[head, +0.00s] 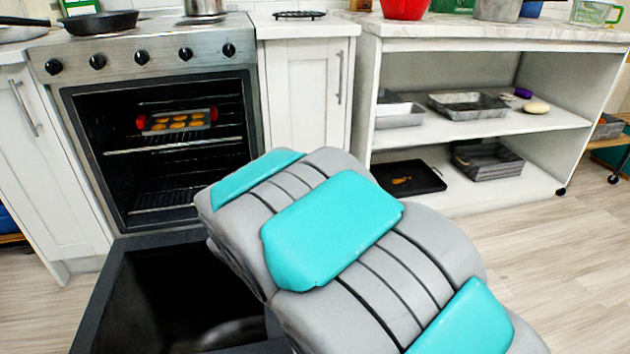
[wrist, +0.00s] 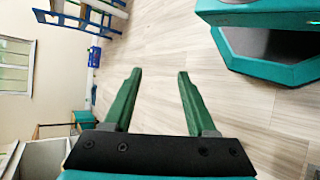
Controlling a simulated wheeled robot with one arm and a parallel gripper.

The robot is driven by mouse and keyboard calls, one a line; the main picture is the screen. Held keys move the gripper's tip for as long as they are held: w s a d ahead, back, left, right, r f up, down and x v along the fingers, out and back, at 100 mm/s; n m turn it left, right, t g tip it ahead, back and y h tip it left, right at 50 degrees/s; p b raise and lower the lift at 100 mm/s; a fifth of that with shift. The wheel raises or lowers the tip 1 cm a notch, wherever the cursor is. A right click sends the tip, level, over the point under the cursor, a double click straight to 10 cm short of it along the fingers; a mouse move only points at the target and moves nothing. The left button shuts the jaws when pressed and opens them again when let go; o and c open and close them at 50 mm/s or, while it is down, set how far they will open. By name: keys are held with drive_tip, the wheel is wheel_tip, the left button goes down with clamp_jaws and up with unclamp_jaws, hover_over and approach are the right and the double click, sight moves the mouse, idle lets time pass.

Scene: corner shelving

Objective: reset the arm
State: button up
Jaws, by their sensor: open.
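My gripper (wrist: 155,100) shows in the wrist view with its two green fingers spread apart. It is open, with nothing between the fingers, and wooden floor lies behind it. In the head view my grey and teal arm fills the lower middle and my gripper is not visible there. The arm reaches in front of an open oven (head: 160,150).
The oven door (head: 112,290) hangs open low at the left, partly behind my arm. A tray of round baked pieces (head: 178,122) sits on an oven rack. White shelving (head: 480,128) with pans stands at the right. Floor (head: 560,250) at the lower right is clear.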

drive_tip(key=s+r+t+y+p, duration=0.2)
drive_tip(key=s+r+y+p, duration=0.2)
drive_tip(key=s+r+y, duration=0.4)
drive_tip(key=shift+s+d+r+y, duration=0.2)
drive_tip(key=shift+s+d+y, duration=0.45)
drive_tip(key=shift+y, duration=0.85)
drive_tip(key=shift+s+a, duration=0.15)
drive_tip(key=shift+a, duration=0.05)
idle(0.8)
